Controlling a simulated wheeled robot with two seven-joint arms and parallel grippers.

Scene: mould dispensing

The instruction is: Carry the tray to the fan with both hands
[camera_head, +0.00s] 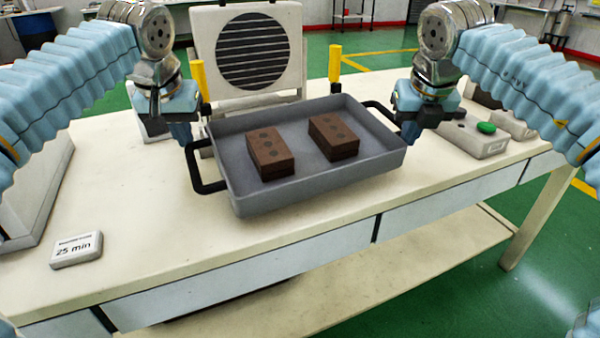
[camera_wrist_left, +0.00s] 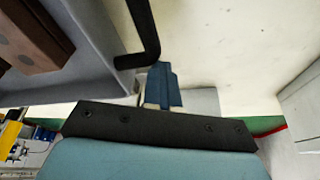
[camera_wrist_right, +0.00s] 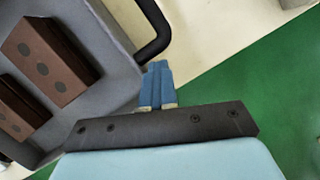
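The grey tray (camera_head: 300,195) is in front of the fan (camera_head: 252,50), with two dark brown moulds (camera_head: 270,155) (camera_head: 334,137) in it. The tray looks roughly level; whether it clears the table is hard to tell. My left gripper (camera_head: 184,138) is at the tray's left black handle (camera_head: 193,172), by its far corner. My right gripper (camera_head: 411,135) is at the right handle (camera_head: 385,108) and partly hides it. In the left wrist view the fingers (camera_wrist_left: 161,72) are together by the handle's bend. In the right wrist view the fingers (camera_wrist_right: 157,70) look the same.
The white table (camera_head: 130,225) carries a "25 min" sign (camera_head: 76,249) at the front left. Two yellow posts (camera_head: 199,80) (camera_head: 335,64) stand beside the fan. A box with a green button (camera_head: 486,128) is at the right.

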